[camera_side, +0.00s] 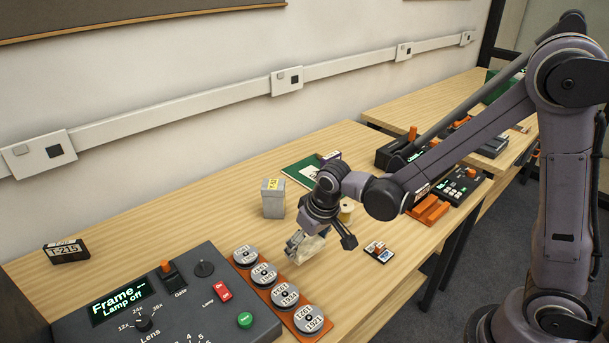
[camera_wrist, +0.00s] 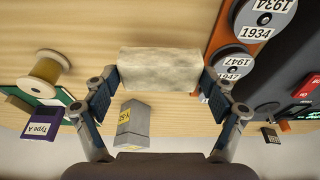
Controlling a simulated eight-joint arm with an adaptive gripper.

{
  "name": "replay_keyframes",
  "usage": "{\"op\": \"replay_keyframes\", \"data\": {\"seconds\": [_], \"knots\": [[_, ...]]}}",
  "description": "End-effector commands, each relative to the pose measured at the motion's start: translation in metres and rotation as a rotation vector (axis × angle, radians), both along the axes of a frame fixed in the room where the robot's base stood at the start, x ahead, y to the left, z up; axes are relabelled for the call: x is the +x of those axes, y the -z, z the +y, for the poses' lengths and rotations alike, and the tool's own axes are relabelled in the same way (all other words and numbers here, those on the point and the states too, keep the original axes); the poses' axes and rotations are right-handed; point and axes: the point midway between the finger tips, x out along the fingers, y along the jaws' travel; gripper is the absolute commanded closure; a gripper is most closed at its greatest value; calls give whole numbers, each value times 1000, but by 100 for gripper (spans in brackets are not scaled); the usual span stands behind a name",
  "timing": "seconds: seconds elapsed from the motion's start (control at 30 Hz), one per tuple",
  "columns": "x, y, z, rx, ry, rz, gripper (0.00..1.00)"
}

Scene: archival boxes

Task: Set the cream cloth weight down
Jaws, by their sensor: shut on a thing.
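The cream cloth weight (camera_wrist: 161,68) is a pale, mottled block between my gripper's two fingers in the wrist view. My gripper (camera_wrist: 160,88) is shut on it, with a finger at each end. In the side view my gripper (camera_side: 304,240) points down over the wooden table, and the cream cloth weight (camera_side: 312,249) shows below it, partly hidden by the fingers. The weight is at or just above the tabletop; I cannot tell whether it touches.
A grey box with a yellow label (camera_side: 273,198) stands just behind my gripper. A rack of round reels (camera_side: 284,294) and a control panel (camera_side: 160,305) lie to the front left. A thread spool (camera_side: 346,211) and a small card block (camera_side: 378,252) are at the right. Bare table (camera_side: 190,225) lies at left.

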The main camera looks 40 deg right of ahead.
Motion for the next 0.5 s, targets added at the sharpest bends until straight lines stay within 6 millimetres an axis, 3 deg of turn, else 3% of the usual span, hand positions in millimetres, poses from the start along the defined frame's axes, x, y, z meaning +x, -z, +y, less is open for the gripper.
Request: {"op": "replay_keyframes", "data": {"seconds": [0.3, 0.5], "knots": [[1, 31, 1, 0, 0, 0, 65], [0, 40, 0, 0, 0, 0, 65]]}}
